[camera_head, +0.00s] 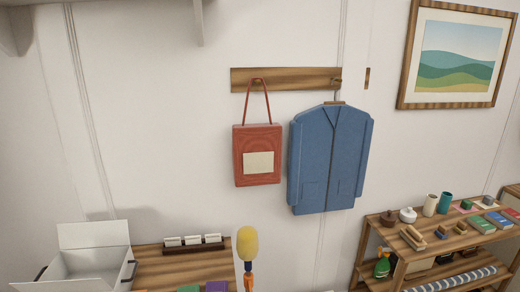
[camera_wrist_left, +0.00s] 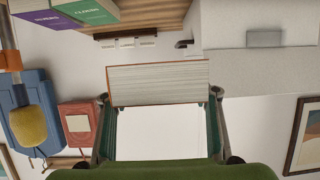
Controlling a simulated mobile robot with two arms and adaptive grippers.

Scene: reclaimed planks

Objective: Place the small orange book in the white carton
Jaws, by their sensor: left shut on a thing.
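In the left wrist view, a small book (camera_wrist_left: 158,82) with a thin orange cover edge and pale page edges lies between the fingers of my left gripper (camera_wrist_left: 160,98), which is shut on it. The white carton (camera_head: 90,265) stands open at the lower left of the head view, its back flap raised; the part of its inside that shows looks empty. In the wrist view, the carton (camera_wrist_left: 255,65) is at the upper right, beyond the book, with a dark handle beside it. The book appears apart from the carton. Neither gripper shows in the head view.
A wooden surface (camera_head: 185,268) beside the carton bears a rack of white cards (camera_head: 193,244), a green book (camera_wrist_left: 85,10) and a purple book (camera_wrist_left: 48,20). A yellow foam-topped pole (camera_head: 247,243) rises nearby. A crowded shelf (camera_head: 400,265) is at the right.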

